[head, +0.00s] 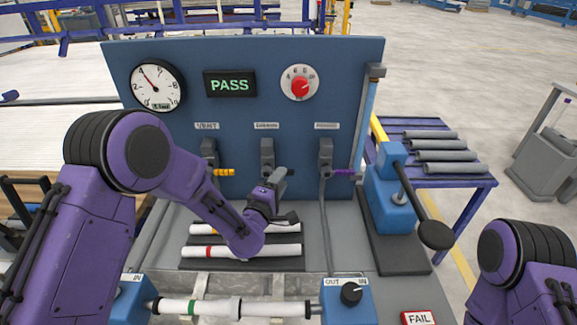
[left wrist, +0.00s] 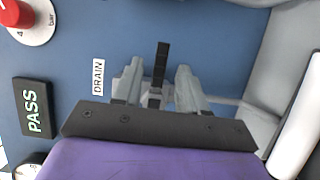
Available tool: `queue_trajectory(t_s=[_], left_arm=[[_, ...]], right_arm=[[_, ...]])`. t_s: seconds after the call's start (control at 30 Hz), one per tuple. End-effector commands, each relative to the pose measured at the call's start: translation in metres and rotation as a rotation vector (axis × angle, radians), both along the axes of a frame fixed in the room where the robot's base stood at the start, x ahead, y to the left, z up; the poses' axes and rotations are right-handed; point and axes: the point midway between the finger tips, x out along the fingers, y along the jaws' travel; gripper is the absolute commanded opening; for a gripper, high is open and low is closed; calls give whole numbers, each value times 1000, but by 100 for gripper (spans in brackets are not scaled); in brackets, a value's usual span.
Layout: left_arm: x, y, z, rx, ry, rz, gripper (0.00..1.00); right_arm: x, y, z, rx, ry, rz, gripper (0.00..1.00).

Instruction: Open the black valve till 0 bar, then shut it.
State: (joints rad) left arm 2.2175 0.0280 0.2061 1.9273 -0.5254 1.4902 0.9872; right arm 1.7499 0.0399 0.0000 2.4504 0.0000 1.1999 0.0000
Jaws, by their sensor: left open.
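The black valve is the middle one on the blue panel, with a dark body (head: 267,152) under its label. In the left wrist view its black lever (left wrist: 161,62) stands between the two grey fingers of my left gripper (left wrist: 158,85), beside the DRAIN label (left wrist: 98,77). My left gripper (head: 277,181) is open at this valve in the head view and hides most of the lever. I cannot tell whether a finger touches it. The round gauge (head: 156,86) has its needle pointing up and left, above zero. My right gripper is out of view.
A valve with a yellow handle (head: 224,172) is to the left and one with a purple handle (head: 343,172) to the right. White pipes (head: 232,252) lie below. A PASS display (head: 230,84) and red knob (head: 300,86) are above. A blue lever press (head: 390,195) stands right.

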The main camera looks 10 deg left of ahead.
Motion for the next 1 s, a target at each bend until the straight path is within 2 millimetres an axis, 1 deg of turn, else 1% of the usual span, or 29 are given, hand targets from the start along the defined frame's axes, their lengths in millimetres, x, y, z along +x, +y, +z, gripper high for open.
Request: queue_trajectory(t_s=[0.03, 0.1, 0.2, 0.3, 0.4, 0.63, 0.67, 0.7, 0.77, 1.0], left_arm=[[12, -3, 4, 1, 0, 0, 42], [27, -6, 4, 0, 0, 0, 42], [44, -9, 3, 1, 0, 1, 42], [55, -11, 2, 1, 1, 0, 42], [60, -12, 0, 1, 2, 0, 42], [60, -12, -1, 1, 2, 0, 42], [60, -12, -1, 1, 2, 0, 32], [60, -12, 0, 1, 2, 0, 19], [60, -12, 0, 1, 2, 0, 0], [61, -10, -1, -3, 1, 3, 0]], right_arm=[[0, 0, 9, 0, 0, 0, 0], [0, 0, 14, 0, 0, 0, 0], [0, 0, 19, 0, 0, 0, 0], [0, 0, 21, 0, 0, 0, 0], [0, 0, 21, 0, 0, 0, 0], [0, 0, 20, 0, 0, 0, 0], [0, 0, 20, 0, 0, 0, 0], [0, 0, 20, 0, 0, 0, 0], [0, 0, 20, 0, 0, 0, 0], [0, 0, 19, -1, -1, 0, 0]])
